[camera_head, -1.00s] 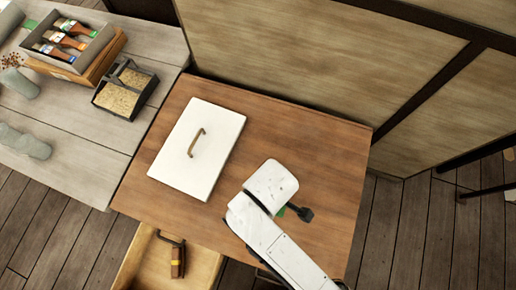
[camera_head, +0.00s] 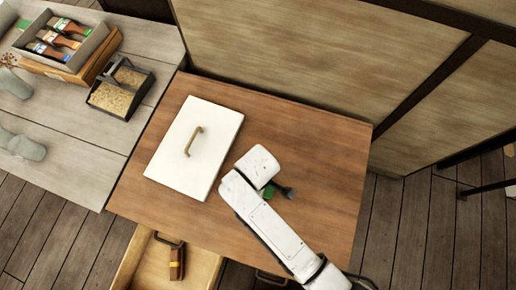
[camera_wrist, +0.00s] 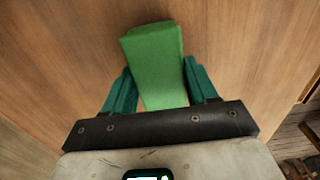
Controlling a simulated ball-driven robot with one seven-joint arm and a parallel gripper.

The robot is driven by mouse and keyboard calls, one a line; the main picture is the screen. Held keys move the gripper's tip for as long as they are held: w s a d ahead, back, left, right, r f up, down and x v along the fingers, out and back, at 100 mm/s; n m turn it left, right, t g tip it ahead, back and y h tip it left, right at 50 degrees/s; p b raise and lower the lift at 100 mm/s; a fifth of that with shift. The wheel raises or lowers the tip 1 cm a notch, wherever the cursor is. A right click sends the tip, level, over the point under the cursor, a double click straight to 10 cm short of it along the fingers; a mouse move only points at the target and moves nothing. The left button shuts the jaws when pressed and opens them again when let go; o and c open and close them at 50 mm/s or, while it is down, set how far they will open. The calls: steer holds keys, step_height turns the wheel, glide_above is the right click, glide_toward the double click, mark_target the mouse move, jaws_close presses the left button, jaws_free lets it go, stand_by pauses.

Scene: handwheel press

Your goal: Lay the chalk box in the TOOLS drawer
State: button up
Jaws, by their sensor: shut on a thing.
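The green chalk box (camera_wrist: 155,60) is between the two teal fingers of my gripper (camera_wrist: 160,82) in the wrist view. My gripper is shut on it, and the box sticks out beyond the fingertips. I cannot tell how high it is above the brown wooden top. In the head view my arm hides most of the gripper, and only a small green patch shows beside the arm. An open wooden drawer (camera_head: 205,268) sticks out below the cabinet's front left. A brown block with a yellow band (camera_head: 177,264) lies inside it. I see no readable label.
A white panel with a handle (camera_head: 190,165) lies on the brown cabinet top (camera_head: 325,165). A wooden wall stands behind. A shut drawer's handle (camera_head: 271,277) shows at the front.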

steer(key=shift+f, duration=0.1)
steer(key=o, duration=1.1)
step_height(320, 180, up, 12)
steer(key=p, duration=0.1)
steer(key=shift+p, duration=0.4)
steer(key=s+d+m, duration=0.3)
steer(key=d+m, duration=0.1)
steer(key=d, duration=0.5)
steer(key=s+d+m, duration=0.4)
steer(key=d+m, duration=0.1)
steer(key=d, duration=0.3)
steer(key=s+d+r+m+t, duration=0.1)
steer(key=s+d+m, duration=0.3)
steer(key=d, duration=0.5)
steer(key=shift+d+m, duration=0.35)
steer(key=shift+m, duration=0.35)
